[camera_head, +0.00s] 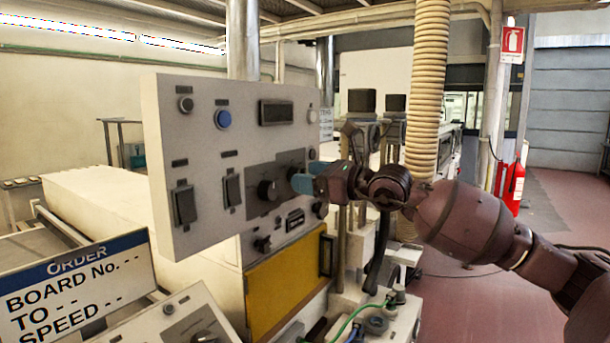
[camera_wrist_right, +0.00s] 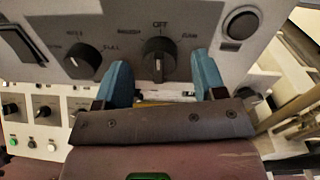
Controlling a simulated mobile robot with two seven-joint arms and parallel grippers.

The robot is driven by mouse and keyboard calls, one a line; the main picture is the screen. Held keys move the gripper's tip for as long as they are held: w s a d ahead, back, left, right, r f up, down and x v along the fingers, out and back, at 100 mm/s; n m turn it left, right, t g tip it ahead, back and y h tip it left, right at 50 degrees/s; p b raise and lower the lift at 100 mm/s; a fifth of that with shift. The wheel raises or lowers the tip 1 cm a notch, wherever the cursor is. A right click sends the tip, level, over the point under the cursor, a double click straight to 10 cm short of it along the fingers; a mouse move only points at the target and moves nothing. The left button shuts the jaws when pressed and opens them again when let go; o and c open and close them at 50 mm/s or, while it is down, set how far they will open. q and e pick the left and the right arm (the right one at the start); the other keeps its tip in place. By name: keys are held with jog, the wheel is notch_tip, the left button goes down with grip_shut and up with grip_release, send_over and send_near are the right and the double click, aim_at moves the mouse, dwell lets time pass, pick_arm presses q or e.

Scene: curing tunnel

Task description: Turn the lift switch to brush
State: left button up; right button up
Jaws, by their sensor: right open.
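A dark rotary knob (camera_wrist_right: 160,62) with an OFF mark above it and a word at each side, too blurred to read surely, shows in the right wrist view; I take it as the lift switch. Its pointer looks upright, toward OFF. My right gripper (camera_wrist_right: 161,78) is open, with one blue fingertip at each side of the knob; I cannot tell whether they touch it. In the head view my right gripper (camera_head: 303,182) is at the panel and hides this knob. My left gripper is out of view.
The grey control panel (camera_head: 165,115) also carries another dark knob (camera_head: 268,190), a blue button (camera_head: 222,119) and black rocker switches (camera_head: 185,205). A yellow panel (camera_head: 285,285) sits below. An order sign (camera_head: 80,290) stands at lower left. A ribbed hose (camera_head: 428,90) hangs behind my right arm.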

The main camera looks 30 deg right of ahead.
jog(key=shift+w+a, duration=0.35)
jog(key=shift+w, duration=0.3)
jog(key=shift+c, duration=0.3)
